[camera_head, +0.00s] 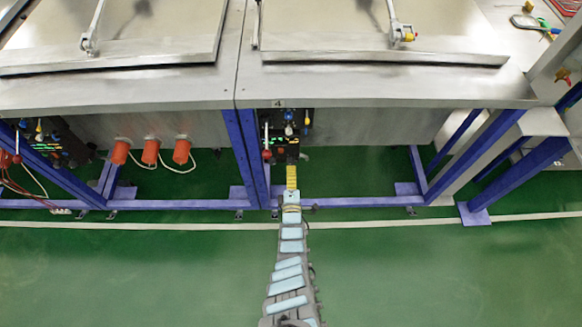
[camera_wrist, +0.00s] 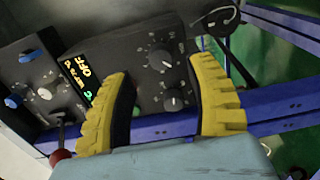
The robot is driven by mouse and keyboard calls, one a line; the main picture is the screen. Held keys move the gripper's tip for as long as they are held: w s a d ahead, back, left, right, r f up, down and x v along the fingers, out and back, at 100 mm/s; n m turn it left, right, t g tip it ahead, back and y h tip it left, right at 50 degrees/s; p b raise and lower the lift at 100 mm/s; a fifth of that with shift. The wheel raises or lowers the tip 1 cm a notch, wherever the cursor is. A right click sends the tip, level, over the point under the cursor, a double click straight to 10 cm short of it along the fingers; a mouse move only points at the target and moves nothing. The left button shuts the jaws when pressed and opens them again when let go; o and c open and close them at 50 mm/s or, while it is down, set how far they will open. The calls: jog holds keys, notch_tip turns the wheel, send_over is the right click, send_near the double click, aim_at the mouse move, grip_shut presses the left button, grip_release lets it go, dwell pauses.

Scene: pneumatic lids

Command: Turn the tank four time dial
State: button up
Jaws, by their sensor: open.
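The tank four control panel (camera_head: 285,130) hangs under the tank edge, below a label "4" (camera_head: 278,104). In the wrist view the dark panel (camera_wrist: 140,70) shows two black dials with scale marks: an upper dial (camera_wrist: 160,58) and a lower dial (camera_wrist: 175,102). I cannot read which is marked for time. A lit display (camera_wrist: 80,78) is left of them. My gripper (camera_head: 291,178) is just in front of the panel's lower part. In the wrist view its yellow fingers (camera_wrist: 163,75) are open, with both dials showing between them and nothing held.
A red-tipped lever (camera_wrist: 62,150) and a box with blue knobs (camera_wrist: 42,88) are at left of the panel. Blue frame posts (camera_head: 245,160) stand beside it. Orange connectors (camera_head: 150,152) hang to the left. Green floor in front is open.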

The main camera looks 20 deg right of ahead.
aim_at(291, 164)
jog(key=shift+b+x, duration=1.1)
jog(key=shift+x, duration=1.05)
grip_shut()
